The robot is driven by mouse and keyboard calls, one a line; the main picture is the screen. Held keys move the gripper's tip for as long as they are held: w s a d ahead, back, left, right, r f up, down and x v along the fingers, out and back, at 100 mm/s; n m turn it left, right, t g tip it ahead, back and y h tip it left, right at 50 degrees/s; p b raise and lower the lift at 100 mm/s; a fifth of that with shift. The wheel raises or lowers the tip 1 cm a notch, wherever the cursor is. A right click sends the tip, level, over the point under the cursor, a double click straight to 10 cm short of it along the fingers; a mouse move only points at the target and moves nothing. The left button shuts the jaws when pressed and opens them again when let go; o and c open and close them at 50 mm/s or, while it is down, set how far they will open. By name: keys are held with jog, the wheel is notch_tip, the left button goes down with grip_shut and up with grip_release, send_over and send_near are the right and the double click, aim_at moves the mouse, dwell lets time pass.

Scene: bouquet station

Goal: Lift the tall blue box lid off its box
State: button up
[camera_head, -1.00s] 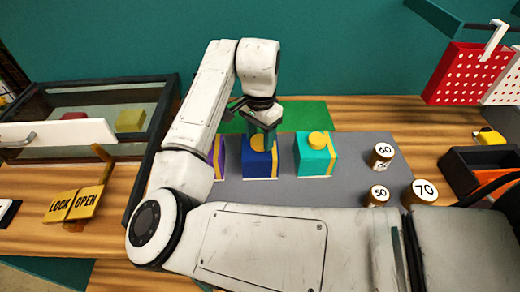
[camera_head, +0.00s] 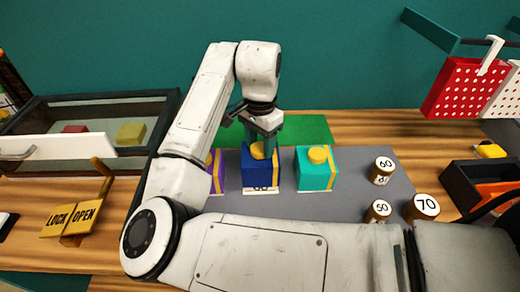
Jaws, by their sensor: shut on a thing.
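The blue box lid (camera_head: 256,171) is tall and dark blue, with a yellow strap and a round yellow knob (camera_head: 257,151). Below the lid's lower edge shows a white strip with dark printing (camera_head: 261,190), partly covered by the lid. The lid looks raised a little and level. The rest of what is under it is hidden.
A teal box (camera_head: 317,170) with a yellow knob stands close on the right, a purple one (camera_head: 216,171) close on the left, partly behind my arm. Weights marked 60 (camera_head: 381,171), 50 (camera_head: 378,210) and 70 (camera_head: 425,207) stand farther right. A green mat (camera_head: 305,129) lies behind.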

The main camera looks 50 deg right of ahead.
jog(key=s+r, duration=0.1)
jog(key=r, duration=0.1)
jog(key=s+a+r, duration=0.1)
jog(key=r, duration=0.1)
jog(key=s+a+r, duration=0.1)
jog(key=r, duration=0.1)
jog(key=shift+s+a+b, duration=0.2)
jog(key=shift+s+b, duration=0.1)
jog(key=shift+s, duration=0.05)
jog(key=s+a+r+b, duration=0.1)
jog(key=s+a+r, duration=0.3)
jog(key=s, duration=0.4)
jog(key=shift+s+a+r, duration=0.15)
jog(key=shift+a+r, duration=0.1)
jog(key=shift+a, duration=0.15)
